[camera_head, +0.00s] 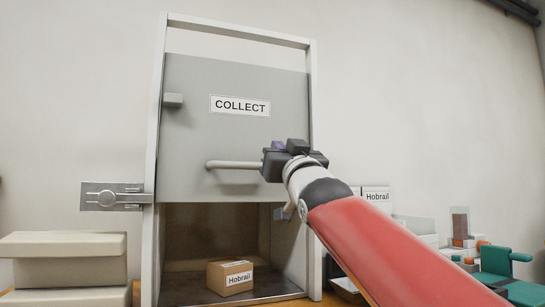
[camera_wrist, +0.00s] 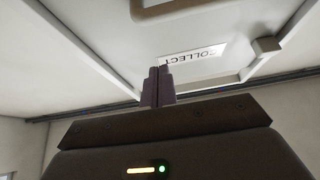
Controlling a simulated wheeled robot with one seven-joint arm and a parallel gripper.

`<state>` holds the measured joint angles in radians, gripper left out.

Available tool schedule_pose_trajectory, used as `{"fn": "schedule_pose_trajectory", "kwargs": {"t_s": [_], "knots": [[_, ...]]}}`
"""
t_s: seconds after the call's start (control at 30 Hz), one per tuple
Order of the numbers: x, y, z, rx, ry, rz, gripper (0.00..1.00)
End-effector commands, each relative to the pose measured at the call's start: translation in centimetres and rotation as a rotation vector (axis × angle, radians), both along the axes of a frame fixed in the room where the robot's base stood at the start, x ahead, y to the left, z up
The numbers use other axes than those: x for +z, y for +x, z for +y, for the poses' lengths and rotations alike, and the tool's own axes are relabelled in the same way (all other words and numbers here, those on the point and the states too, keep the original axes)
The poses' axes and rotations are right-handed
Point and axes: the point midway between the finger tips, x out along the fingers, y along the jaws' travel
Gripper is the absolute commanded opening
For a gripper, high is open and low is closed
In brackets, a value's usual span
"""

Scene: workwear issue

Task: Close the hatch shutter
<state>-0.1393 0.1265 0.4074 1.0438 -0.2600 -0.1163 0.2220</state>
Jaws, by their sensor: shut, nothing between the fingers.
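The hatch shutter (camera_head: 236,130) is a grey panel with a COLLECT label, held in a pale upright frame (camera_head: 157,110). It stands part-way down, with its lower edge above the sill and an opening beneath. A pale bar handle (camera_head: 235,165) runs across its lower part. My gripper (camera_head: 278,158) is in front of the shutter by the handle's right end, which it hides. Contact cannot be told. In the wrist view, my shut, empty fingers (camera_wrist: 157,85) point toward the shutter (camera_wrist: 215,75), and the handle (camera_wrist: 180,8) shows at the top edge, apart from the fingertips.
A small Hobrail carton (camera_head: 230,277) sits inside the opening. A metal latch (camera_head: 115,196) sticks out left of the frame. Pale boxes (camera_head: 68,259) stand at lower left. White Hobrail boxes (camera_head: 377,195) and green items (camera_head: 497,263) are at right, behind and beside my arm.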

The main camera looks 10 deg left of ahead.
Motion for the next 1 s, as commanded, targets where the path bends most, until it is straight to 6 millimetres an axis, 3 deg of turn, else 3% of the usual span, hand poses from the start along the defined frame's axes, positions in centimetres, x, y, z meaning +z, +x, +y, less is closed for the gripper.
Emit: {"fn": "schedule_pose_trajectory", "kwargs": {"t_s": [0.27,0.4,0.6,1.0], "knots": [[2.5,3.2,2.1,0.002,-0.002,0.001,0.0],[0.1,3.4,2.2,-0.001,-0.004,0.001,0.0],[-1.5,3.7,2.3,-0.001,-0.003,0.001,0.0],[-1.8,3.8,2.3,-0.002,-0.002,0.0,0.0]]}}
